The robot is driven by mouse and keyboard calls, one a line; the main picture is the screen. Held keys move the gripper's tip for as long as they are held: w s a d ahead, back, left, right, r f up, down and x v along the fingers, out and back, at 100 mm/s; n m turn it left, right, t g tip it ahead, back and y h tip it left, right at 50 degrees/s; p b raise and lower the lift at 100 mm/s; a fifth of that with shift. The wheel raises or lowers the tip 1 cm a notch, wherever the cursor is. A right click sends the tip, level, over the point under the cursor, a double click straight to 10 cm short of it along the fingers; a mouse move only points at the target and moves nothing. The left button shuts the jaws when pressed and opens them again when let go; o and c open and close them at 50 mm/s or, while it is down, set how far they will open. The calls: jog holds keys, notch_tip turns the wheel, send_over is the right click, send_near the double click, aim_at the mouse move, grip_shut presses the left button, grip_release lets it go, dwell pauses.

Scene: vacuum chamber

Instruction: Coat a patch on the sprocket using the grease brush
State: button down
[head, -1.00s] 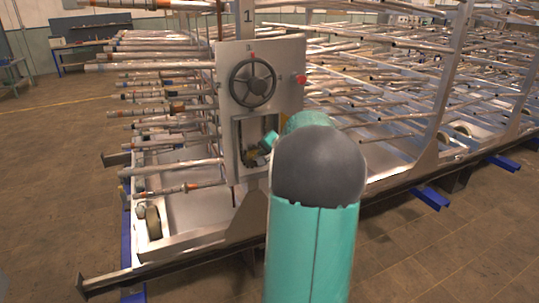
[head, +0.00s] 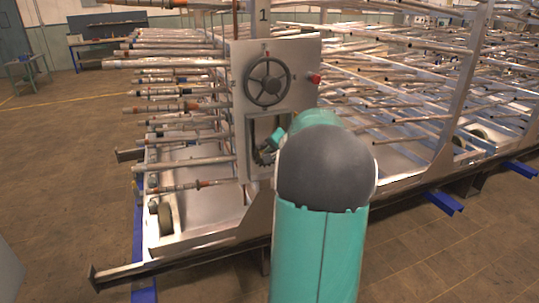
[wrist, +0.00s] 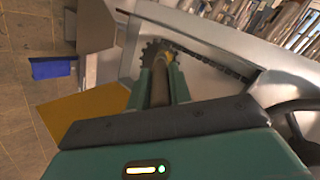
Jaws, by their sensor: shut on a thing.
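The sprocket (wrist: 153,50) is a dark toothed wheel in the wrist view, with a chain (wrist: 215,62) running off to the right. In the head view the sprocket (head: 264,155) shows small in the panel's lower opening, partly covered by my arm. My gripper (wrist: 161,78) has two teal fingers shut on the brownish handle of the grease brush (wrist: 160,92). The brush points at the sprocket, and its far end overlaps it in the wrist view. A small yellowish spot shows there. I cannot tell whether the bristles touch the teeth.
The upright grey panel (head: 300,60) carries a handwheel (head: 267,81) and a red button (head: 315,79). Racks of pipes (head: 170,65) stick out to its left and fill the space behind. A metal rail (head: 180,252) runs along the front. The floor (head: 60,180) at left is clear.

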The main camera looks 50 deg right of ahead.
jog(key=s+d, duration=0.2)
jog(key=d, duration=0.2)
jog(key=shift+s+d, duration=0.4)
dwell(0.4)
jog(key=s+a, duration=0.3)
jog(key=s, duration=0.2)
dwell(0.4)
jog(key=shift+s+a, duration=0.1)
jog(key=shift+s, duration=0.1)
